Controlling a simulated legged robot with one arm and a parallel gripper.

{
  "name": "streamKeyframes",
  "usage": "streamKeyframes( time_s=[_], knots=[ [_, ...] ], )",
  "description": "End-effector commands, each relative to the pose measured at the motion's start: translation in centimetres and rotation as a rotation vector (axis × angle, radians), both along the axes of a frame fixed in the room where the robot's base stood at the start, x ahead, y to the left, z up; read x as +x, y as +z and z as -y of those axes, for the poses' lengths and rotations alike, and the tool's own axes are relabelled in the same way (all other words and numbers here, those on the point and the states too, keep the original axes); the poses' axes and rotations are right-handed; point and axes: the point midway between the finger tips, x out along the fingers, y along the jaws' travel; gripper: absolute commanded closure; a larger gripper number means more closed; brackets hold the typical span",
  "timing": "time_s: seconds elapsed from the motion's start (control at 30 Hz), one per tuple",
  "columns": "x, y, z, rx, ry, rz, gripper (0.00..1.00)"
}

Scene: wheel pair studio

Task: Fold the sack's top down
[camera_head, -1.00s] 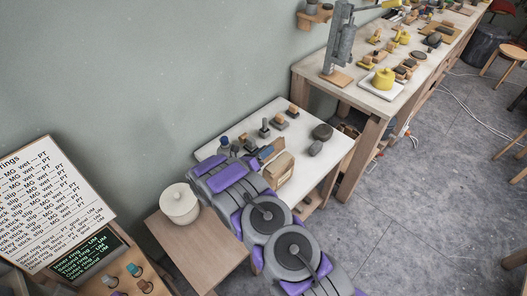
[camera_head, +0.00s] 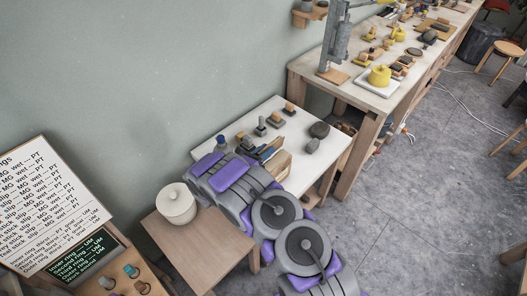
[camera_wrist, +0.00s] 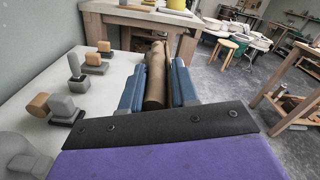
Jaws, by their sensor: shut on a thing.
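The sack (camera_head: 278,167) is tan and stands at the front edge of the small white-topped table (camera_head: 329,150) in the head view. My gripper (camera_head: 268,152), with blue fingers, is at the sack's top. In the wrist view, my gripper (camera_wrist: 156,80) is shut on the sack's brown upper part (camera_wrist: 156,75), with one finger on each side. My arm hides part of the sack in the head view, and its lower part is hidden in the wrist view. I cannot tell how far the top is folded.
Several small wood-and-grey blocks (camera_head: 261,127) and dark stones (camera_head: 319,130) stand on the small table near my gripper. A lidded cream pot (camera_head: 176,204) is on a low wooden table (camera_head: 212,243) at the left. A long workbench (camera_head: 372,101) stands behind at the right.

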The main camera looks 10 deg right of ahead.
Motion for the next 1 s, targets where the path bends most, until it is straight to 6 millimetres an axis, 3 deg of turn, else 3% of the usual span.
streamKeyframes(
  time_s=[1.0],
  knots=[
    [-1.8,-0.9,1.4,0.235,-0.002,0.319,1.0]
  ],
)
